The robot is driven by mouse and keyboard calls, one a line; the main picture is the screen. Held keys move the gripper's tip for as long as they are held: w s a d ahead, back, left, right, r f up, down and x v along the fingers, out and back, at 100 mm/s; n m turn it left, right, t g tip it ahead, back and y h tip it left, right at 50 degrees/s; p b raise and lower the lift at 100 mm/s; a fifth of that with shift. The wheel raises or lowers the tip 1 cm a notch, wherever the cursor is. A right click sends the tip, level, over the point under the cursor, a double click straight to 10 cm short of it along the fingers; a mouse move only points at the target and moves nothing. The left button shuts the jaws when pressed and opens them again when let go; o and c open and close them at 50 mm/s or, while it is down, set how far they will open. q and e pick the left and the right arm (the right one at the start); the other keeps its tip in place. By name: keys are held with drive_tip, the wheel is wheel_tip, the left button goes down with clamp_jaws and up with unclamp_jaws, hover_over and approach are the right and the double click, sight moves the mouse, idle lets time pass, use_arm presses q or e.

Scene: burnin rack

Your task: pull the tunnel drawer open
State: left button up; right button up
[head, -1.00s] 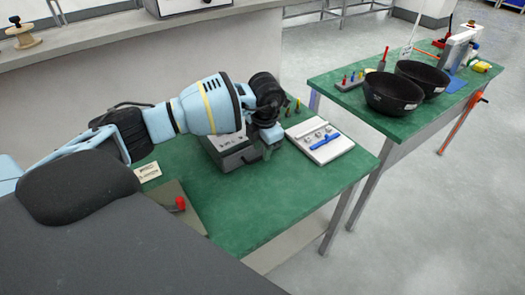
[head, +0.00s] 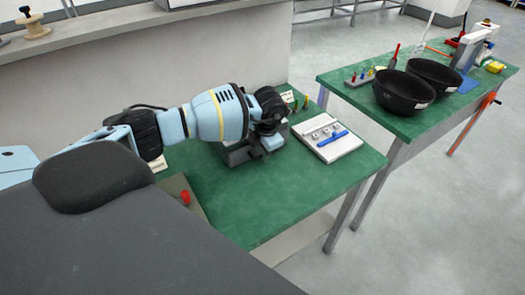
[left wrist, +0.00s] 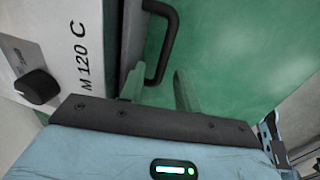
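The tunnel drawer unit shows in the left wrist view as a pale box (left wrist: 62,35) marked "M 120 C", with a black knob. A dark D-shaped handle (left wrist: 172,42) stands out from its side. My left gripper (left wrist: 159,90) is open, with one finger on each side of the handle's near end; I cannot tell whether either touches it. In the head view my left gripper (head: 270,143) is at the right side of the unit (head: 237,155), which my arm largely hides. The handle is hidden there. My right gripper is not in view.
A white tray (head: 345,147) with small parts and a blue tool lies right of the unit on the green table (head: 285,200). A red-handled item (head: 186,198) is at the near left. Black bowls (head: 402,95) stand on a second table. Bare floor lies between the tables.

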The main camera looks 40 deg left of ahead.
use_arm(q)
drive_tip(key=shift+f, duration=0.1)
clamp_jaws()
idle(0.4)
